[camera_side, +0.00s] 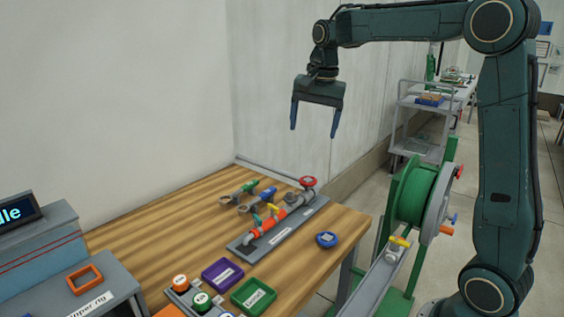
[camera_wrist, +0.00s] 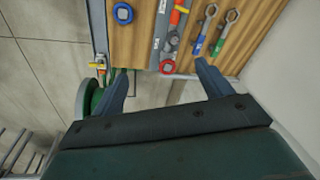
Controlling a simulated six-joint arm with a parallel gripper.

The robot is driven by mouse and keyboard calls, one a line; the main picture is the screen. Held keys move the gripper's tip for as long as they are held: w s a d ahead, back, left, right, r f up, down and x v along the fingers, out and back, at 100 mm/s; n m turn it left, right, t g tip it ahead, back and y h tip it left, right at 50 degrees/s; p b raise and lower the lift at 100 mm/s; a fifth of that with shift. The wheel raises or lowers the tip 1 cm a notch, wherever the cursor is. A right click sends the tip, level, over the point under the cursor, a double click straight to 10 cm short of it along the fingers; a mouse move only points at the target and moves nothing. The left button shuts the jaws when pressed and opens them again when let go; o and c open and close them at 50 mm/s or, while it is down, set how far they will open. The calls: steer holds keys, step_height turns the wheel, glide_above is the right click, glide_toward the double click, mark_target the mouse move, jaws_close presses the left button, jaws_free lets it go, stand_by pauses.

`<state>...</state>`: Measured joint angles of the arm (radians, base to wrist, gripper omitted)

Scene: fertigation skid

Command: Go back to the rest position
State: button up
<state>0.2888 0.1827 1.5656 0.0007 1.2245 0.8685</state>
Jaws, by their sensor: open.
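My gripper (camera_side: 314,125) hangs above the far right end of the wooden table (camera_side: 130,234), high up near the back wall. Its two fingers point down and stand wide apart, with nothing between them. In the wrist view the gripper (camera_wrist: 162,78) also shows open and empty. A grey pipe assembly (camera_side: 283,225) with an orange section and a red round valve (camera_side: 307,182) lies on the table below and left of it. My gripper touches none of these.
Green-handled (camera_side: 243,189) and blue-handled (camera_side: 262,195) wrenches lie behind the pipe. Purple (camera_side: 222,275) and green (camera_side: 254,297) trays and several buttons are at the front. A green hose reel (camera_side: 413,190) stands right of the table. Air around my gripper is clear.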

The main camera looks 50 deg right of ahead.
steer(key=s+a+r+n+t, duration=0.1)
steer(key=s+a+n+t, duration=0.1)
steer(key=s+a+n, duration=0.75)
steer(key=s+a+f+n, duration=0.1)
steer(key=s+f+n, duration=0.1)
steer(key=s, duration=0.5)
steer(key=s+a+f+n+t, duration=0.1)
steer(key=s+a+f, duration=0.1)
steer(key=s, duration=0.6)
steer(key=shift+f+n+t+y, duration=0.3)
steer(key=shift+f+n, duration=0.05)
steer(key=shift+f, duration=0.5)
